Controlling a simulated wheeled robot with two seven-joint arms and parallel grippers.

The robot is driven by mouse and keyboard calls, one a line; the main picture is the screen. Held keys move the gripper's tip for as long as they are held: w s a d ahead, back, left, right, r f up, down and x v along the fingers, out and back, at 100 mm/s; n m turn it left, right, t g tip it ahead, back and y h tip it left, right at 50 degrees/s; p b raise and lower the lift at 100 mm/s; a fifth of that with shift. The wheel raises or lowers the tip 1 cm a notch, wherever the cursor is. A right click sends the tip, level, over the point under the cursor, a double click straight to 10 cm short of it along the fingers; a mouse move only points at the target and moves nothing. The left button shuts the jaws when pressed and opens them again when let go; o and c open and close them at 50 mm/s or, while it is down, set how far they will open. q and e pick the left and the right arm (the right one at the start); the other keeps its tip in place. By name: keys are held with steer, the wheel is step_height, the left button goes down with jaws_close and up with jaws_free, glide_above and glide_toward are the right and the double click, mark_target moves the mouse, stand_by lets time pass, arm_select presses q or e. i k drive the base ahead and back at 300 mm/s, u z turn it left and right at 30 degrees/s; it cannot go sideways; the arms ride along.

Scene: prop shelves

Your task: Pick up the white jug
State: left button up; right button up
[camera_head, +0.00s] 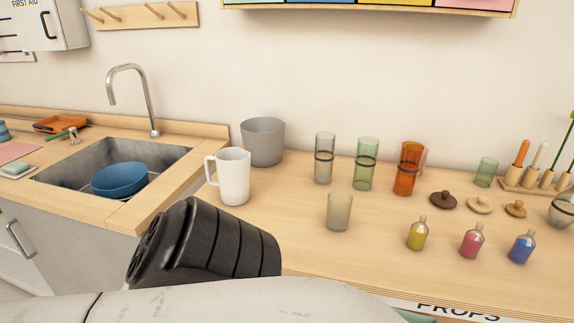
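The white jug (234,178) stands upright on the wooden counter, left of the middle of the view, with its handle on its left side. It is close to the counter's left end, beside the sink. Nothing touches it. Neither of my grippers shows in this view. A black ribbed part and a white link of my own arm cross the bottom of the picture, in front of and below the jug.
A grey pot (263,141) stands just behind the jug to the right. A frosted cup (340,212) and tall glasses (365,164) stand further right. Small bottles (472,241) line the right front. The sink (75,170) holds a blue bowl (120,179).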

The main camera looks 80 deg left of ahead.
mark_target(232, 164)
steer(key=k, duration=0.6)
steer(key=u, duration=0.8)
